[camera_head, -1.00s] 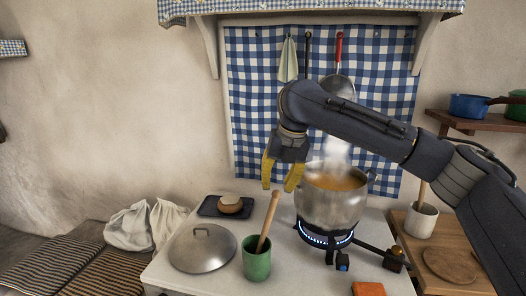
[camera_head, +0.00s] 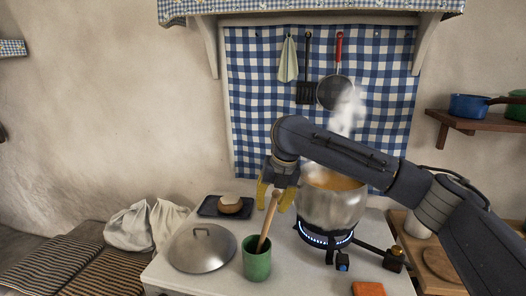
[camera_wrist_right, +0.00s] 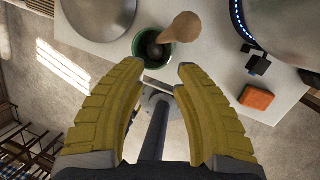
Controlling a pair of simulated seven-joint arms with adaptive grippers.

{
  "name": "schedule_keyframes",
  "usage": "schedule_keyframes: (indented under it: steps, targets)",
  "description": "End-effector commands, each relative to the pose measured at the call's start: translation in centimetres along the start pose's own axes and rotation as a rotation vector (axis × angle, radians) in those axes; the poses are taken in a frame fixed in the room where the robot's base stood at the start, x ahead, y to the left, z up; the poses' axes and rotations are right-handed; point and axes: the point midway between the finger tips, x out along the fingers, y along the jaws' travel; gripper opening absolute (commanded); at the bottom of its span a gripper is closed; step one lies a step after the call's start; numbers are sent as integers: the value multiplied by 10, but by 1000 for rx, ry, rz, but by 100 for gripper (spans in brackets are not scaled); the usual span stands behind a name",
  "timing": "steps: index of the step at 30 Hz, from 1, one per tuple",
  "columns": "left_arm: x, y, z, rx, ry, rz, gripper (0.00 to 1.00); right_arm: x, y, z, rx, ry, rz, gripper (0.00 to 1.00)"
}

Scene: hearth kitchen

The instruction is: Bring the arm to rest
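My right gripper (camera_head: 274,197) has yellow fingers that point down, left of the steaming pot (camera_head: 333,207) and above the green cup (camera_head: 256,262). In the right wrist view the right gripper (camera_wrist_right: 158,85) has its fingers well apart with nothing between them. I cannot tell whether a finger touches the handle. My left gripper is in neither view.
The pot stands on a lit burner (camera_head: 325,238). A metal lid (camera_head: 202,248) lies left of the cup, and a dark tray (camera_head: 209,207) with a round item sits behind it. An orange block (camera_head: 368,289) lies at the front.

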Motion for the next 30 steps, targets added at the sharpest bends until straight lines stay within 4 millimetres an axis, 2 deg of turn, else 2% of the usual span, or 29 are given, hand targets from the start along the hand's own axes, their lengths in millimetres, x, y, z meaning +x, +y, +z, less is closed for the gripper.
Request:
schedule_keyframes:
  steps: [1, 18, 24, 30]
  targets:
    - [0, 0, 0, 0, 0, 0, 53, 9, 0, -1, -1, 4, 1, 31]
    - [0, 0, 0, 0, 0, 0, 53, -84, 7, 13, 0, -3, 0, 31]
    - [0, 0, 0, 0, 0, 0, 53, -107, 16, 23, 0, -1, 0, 31]
    - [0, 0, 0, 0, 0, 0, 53, -122, 22, 29, -2, 0, -1, 31]
